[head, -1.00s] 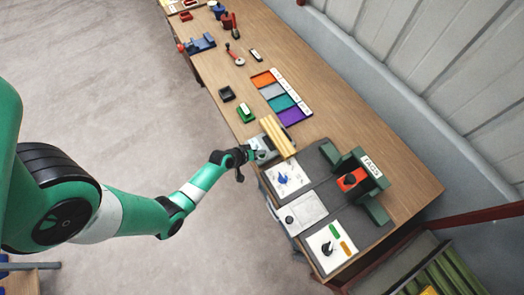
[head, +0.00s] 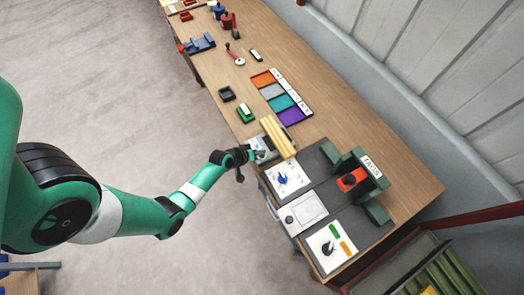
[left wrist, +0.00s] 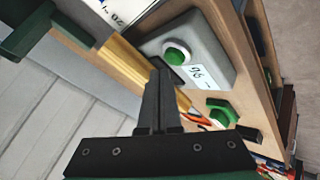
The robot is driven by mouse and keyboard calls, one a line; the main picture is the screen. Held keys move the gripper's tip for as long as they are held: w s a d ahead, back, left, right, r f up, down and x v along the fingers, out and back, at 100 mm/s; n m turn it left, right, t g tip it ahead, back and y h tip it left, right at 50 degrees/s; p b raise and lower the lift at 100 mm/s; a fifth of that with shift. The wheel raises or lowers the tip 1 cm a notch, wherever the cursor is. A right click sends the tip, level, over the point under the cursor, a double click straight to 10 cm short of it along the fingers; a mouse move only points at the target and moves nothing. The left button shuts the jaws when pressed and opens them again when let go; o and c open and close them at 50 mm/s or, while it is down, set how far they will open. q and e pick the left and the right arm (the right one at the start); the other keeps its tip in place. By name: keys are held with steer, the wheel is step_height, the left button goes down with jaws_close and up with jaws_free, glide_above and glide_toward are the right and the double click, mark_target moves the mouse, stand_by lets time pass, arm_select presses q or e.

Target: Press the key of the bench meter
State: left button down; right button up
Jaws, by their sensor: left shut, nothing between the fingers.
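The bench meter is a grey box (left wrist: 207,45) with a white label reading about "96" in the left wrist view. Its key (left wrist: 177,53) is a round green button in a pale ring, with a dark patch beside it. In the head view the meter (head: 263,146) is partly hidden by my arm at the bench's near edge. My left gripper (left wrist: 158,74) is shut and empty, its fingertips appearing just below the key in the left wrist view. In the head view the gripper (head: 255,155) is beside the meter. I cannot tell whether it touches. My right gripper is not in view.
Yellow bars (head: 278,137) lie right beside the meter. Panels with knobs (head: 286,177) and a green "TAGS" stand (head: 366,205) are at the near end.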

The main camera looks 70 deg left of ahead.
mark_target(260, 156)
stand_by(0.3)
arm_select(q)
steer(key=shift+f+b, duration=0.4)
steer(key=shift+f, duration=0.05)
steer(key=shift+f+b, duration=0.45)
steer(key=shift+f, duration=0.05)
stand_by(0.5)
steer(key=shift+r, duration=0.15)
steer(key=shift+r+p, duration=0.8)
steer(key=shift+p, duration=0.1)
steer(key=shift+r, duration=0.1)
step_height(260, 156, up, 5)
steer(key=p, duration=0.5)
